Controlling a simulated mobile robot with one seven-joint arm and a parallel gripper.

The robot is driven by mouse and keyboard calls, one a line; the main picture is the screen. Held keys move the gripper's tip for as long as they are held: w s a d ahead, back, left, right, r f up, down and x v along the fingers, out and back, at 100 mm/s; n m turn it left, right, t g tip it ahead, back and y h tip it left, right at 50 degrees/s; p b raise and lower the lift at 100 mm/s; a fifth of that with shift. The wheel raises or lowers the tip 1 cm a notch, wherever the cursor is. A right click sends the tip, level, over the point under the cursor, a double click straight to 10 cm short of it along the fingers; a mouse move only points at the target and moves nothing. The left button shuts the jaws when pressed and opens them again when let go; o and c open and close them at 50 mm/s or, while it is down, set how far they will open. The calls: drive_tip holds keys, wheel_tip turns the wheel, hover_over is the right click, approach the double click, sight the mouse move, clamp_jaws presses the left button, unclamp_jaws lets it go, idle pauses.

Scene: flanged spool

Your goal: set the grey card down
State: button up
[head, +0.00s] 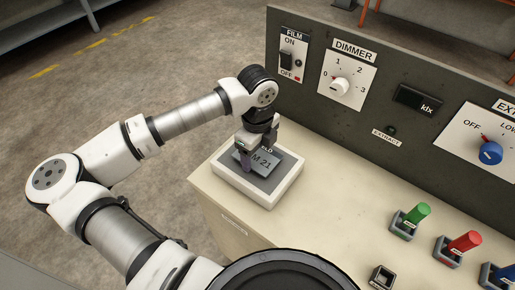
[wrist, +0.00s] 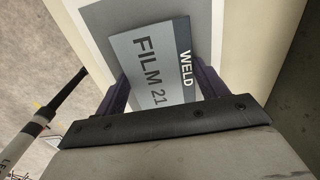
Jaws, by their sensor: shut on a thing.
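The grey card (wrist: 148,62), marked "FILM 21" and "WELD", fills the middle of the wrist view. It lies between the two purple fingers of my gripper (wrist: 165,90). In the head view the card (head: 268,169) is over the dark panel of a white box-like tray (head: 274,196) on the bench. My gripper (head: 256,160) points down at the tray and is shut on the card. My gripper hides part of the card. I cannot tell whether the card touches the panel below it.
The cream bench (head: 330,219) is clear to the right of the tray. A dark control panel (head: 310,111) with switches and dials stands behind. Green (head: 417,214) and red (head: 465,242) handled items stand in holders at the right. A small empty holder (head: 382,277) is at the front.

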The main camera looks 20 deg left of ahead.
sight(258, 155)
drive_tip(key=shift+f+b, duration=0.3)
drive_tip(key=o, duration=1)
drive_tip(key=shift+r, duration=0.1)
drive_tip(key=shift+r+p, duration=0.3)
drive_tip(key=shift+p, duration=0.15)
wheel_tip(258, 155, up, 12)
drive_tip(key=shift+f+b, duration=0.15)
drive_tip(key=shift+b, duration=1.1)
